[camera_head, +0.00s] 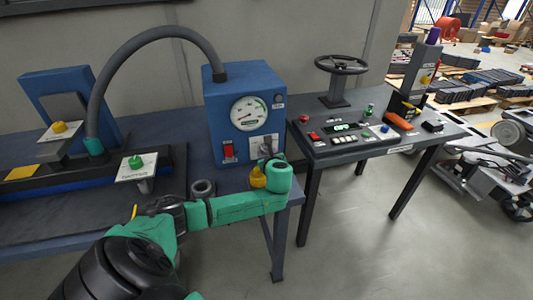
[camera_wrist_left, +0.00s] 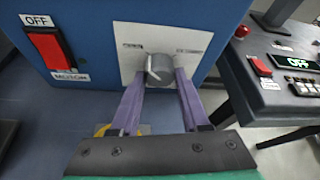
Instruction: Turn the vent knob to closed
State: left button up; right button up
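The vent knob (camera_wrist_left: 160,66) is a grey round knob on a white plate (camera_wrist_left: 128,38) on the front of a blue box (camera_head: 243,85). Small labels stand left and right of it, too small to read. My left gripper (camera_wrist_left: 160,72) has its two purple fingers on either side of the knob, and they appear to touch it. In the head view my left gripper (camera_head: 267,150) reaches the white plate on the box and largely hides the knob. My right gripper is not in view.
A red switch (camera_wrist_left: 50,48) marked OFF is left of the plate. A gauge (camera_head: 248,113) sits above it. A hose joins the box to a blue machine at left. A dark table (camera_head: 350,150) with a handwheel (camera_head: 341,65) and control panel stands at right.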

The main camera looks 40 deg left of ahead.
pick_arm(q)
grip_shut()
